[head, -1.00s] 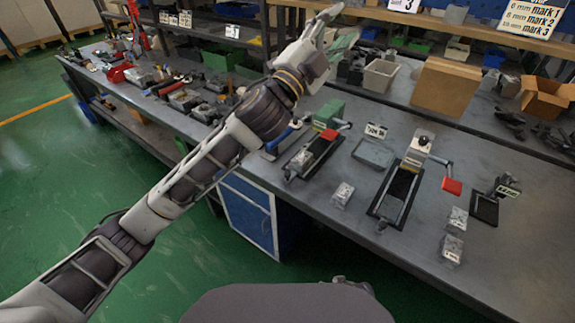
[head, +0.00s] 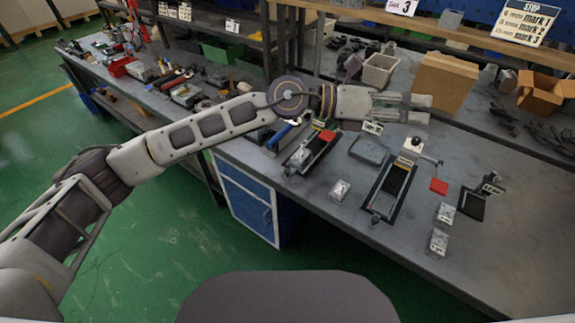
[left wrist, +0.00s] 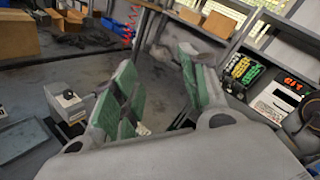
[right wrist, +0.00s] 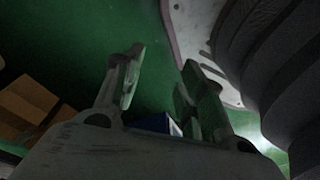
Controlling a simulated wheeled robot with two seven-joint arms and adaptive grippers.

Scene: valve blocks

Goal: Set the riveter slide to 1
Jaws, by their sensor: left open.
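A long black slide fixture (head: 389,192) lies on the bench, with a pale block and black knob (head: 413,147) at its far end and a red-ended lever (head: 438,186) beside it. I cannot tell for certain whether this is the riveter, and no scale numbers are readable on it. The knobbed block also shows in the left wrist view (left wrist: 68,97). My left gripper (head: 425,109) is open and empty above the bench, beyond the knobbed block in the picture. Its green-padded fingers stand apart. My right gripper (right wrist: 162,58) is open and empty, away from the bench fixtures.
Another fixture with a red part (head: 327,136) stands left, and a small black fixture (head: 471,203) right. A cardboard box (head: 444,82) and grey bin (head: 380,70) stand behind. A sign (head: 526,22) lists stop marks.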

